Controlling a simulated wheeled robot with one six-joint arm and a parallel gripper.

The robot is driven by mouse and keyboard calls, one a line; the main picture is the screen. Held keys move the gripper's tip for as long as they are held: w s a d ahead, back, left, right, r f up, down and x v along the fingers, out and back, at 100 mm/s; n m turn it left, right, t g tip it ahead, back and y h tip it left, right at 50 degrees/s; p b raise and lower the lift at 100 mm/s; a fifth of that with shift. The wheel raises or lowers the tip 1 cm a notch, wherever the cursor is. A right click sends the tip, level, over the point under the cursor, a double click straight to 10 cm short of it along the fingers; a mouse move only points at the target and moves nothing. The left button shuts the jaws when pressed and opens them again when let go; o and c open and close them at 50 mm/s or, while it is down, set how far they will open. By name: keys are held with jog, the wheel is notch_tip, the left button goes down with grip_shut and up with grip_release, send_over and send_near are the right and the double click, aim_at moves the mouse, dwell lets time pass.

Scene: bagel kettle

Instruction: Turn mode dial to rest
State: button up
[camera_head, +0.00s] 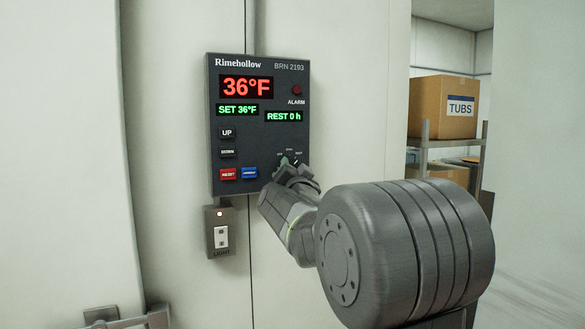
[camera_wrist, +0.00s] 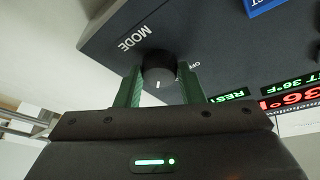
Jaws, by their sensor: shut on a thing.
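The mode dial is a round black knob with a pale pointer mark, seen in the wrist view (camera_wrist: 158,72) beside the word MODE. It sits at the lower right of the dark control panel (camera_head: 225,168), which reads 36°F, SET 36°F and REST 0 h. My gripper (camera_head: 290,168) is at the dial; in the wrist view its two green fingers (camera_wrist: 160,88) stand on either side of the knob, shut on it. In the head view my gripper hides most of the dial. An OFF label shows near the knob; the pointer's exact setting I cannot tell.
UP and DOWN buttons, a red button (camera_head: 228,174) and a blue button (camera_head: 249,173) lie left of the dial. A light switch (camera_head: 221,237) is below the panel. At right, an opening shows a shelf with a TUBS box (camera_head: 443,106).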

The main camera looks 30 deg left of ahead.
jog(key=o, duration=1)
jog(key=b+v, duration=0.3)
jog(key=v, duration=1)
jog(key=shift+s+d+f, duration=0.15)
jog(key=shift+s+d, duration=0.05)
jog(key=shift+s, duration=0.15)
jog(key=shift+w, duration=0.1)
jog(key=p+x, duration=0.3)
jog(key=x, duration=1)
jog(key=shift+w+a, duration=0.2)
jog(key=shift+w, duration=0.1)
